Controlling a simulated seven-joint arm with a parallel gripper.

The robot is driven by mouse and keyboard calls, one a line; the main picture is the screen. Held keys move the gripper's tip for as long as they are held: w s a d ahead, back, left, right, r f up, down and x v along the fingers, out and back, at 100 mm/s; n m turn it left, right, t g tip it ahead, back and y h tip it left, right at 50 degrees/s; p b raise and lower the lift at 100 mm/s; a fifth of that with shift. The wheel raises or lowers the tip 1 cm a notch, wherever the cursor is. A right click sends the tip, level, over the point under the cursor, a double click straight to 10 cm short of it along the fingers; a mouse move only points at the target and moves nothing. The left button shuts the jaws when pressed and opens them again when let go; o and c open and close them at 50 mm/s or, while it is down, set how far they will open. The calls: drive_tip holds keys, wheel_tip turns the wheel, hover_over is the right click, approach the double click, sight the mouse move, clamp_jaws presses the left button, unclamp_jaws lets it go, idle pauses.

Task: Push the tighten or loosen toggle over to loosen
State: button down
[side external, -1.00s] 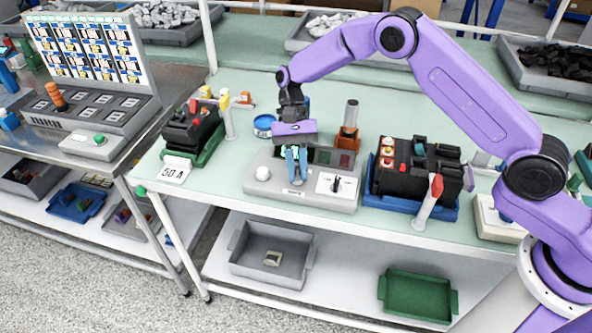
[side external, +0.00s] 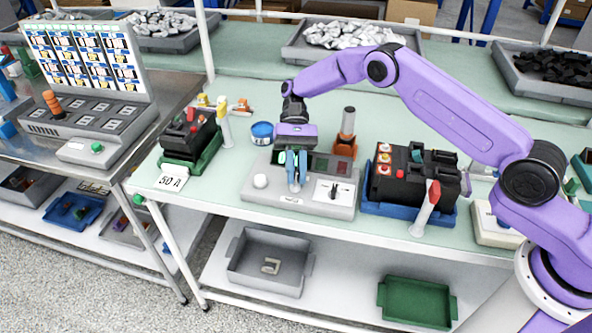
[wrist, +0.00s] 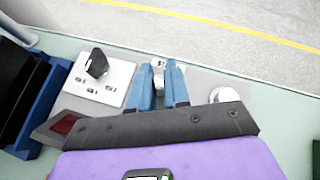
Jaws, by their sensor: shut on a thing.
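The grey control console (side external: 260,191) stands near the front edge of the pale green bench. My gripper (side external: 297,186) points down over its front middle, just above a small white label. In the wrist view, my gripper's two blue fingers (wrist: 161,74) are close together, around a small pale metallic toggle (wrist: 159,66). The fingers cover most of the toggle, so its lean and its lettering cannot be read. A black knob on a white plate (wrist: 112,87) is beside the fingers; the plate also shows in the side view (side external: 322,189).
A white round button (side external: 260,181) is on the console's left, with a dark red window (wrist: 65,124) behind. A black breaker block in a blue tray (side external: 370,205) with a red-tipped handle stands right. A black unit in a green tray (side external: 203,160) stands left.

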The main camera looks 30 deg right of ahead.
sight(297, 170)
drive_tip(key=c, duration=1.1)
unclamp_jaws()
drive_tip(key=shift+w, duration=0.15)
drive_tip(key=v, duration=0.5)
wheel_tip(297, 170, up, 7)
